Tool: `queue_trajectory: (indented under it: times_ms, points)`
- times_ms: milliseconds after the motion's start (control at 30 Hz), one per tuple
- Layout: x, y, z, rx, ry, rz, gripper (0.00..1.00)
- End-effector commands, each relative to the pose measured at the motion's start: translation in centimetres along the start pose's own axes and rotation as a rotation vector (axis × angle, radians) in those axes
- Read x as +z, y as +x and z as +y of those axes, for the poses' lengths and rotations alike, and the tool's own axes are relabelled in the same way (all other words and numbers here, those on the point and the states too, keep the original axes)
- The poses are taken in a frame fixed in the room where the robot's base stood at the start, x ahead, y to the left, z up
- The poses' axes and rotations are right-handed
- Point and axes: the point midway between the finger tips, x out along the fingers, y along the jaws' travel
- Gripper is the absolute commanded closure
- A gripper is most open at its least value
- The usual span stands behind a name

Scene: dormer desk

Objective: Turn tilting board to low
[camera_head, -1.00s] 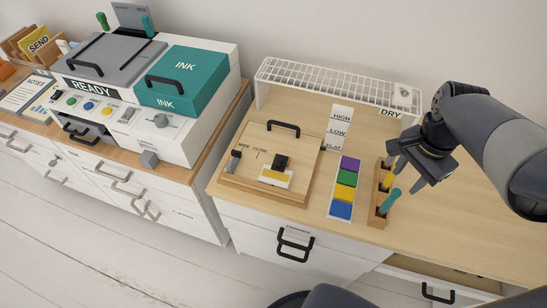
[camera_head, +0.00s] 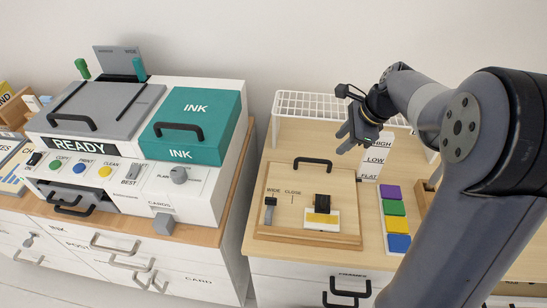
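The tilting board (camera_head: 340,190) is a light wooden panel on the desk, with a black bar handle (camera_head: 313,161) along its back edge. It looks to lie flat or nearly so. A white upright scale (camera_head: 374,158) behind its right side reads HIGH, LOW and FLAT from top to bottom. The board bears a small slider by the words WIDE and CLOSE, and a black and yellow stamp-like block (camera_head: 322,212). My gripper (camera_head: 342,142) is above and right of the handle in the picture, apart from it, with fingers spread and nothing between them.
A white wire rack (camera_head: 300,104) stands behind the board. A strip of coloured pads (camera_head: 396,223) lies at its right, with a wooden holder (camera_head: 424,195) partly hidden by my arm. A printer with a teal INK lid (camera_head: 190,125) stands left, across a gap between desks.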

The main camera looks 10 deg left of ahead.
Motion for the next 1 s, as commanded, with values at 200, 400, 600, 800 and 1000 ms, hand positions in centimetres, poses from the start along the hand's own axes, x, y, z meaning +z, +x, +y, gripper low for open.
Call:
queue_trajectory:
  times_ms: [200,400,600,800,1000]
  points:
    - [-0.5,1.2,-0.5,-0.012,0.041,-0.014,0.65]
    - [-0.4,4.9,-0.4,-0.009,0.038,-0.013,0.65]
    - [-0.4,8.5,-0.5,-0.01,0.037,-0.012,0.65]
    - [-0.3,10.4,-0.6,-0.012,0.036,-0.012,0.65]
    - [-0.3,10.8,-0.6,-0.014,0.036,-0.011,0.65]
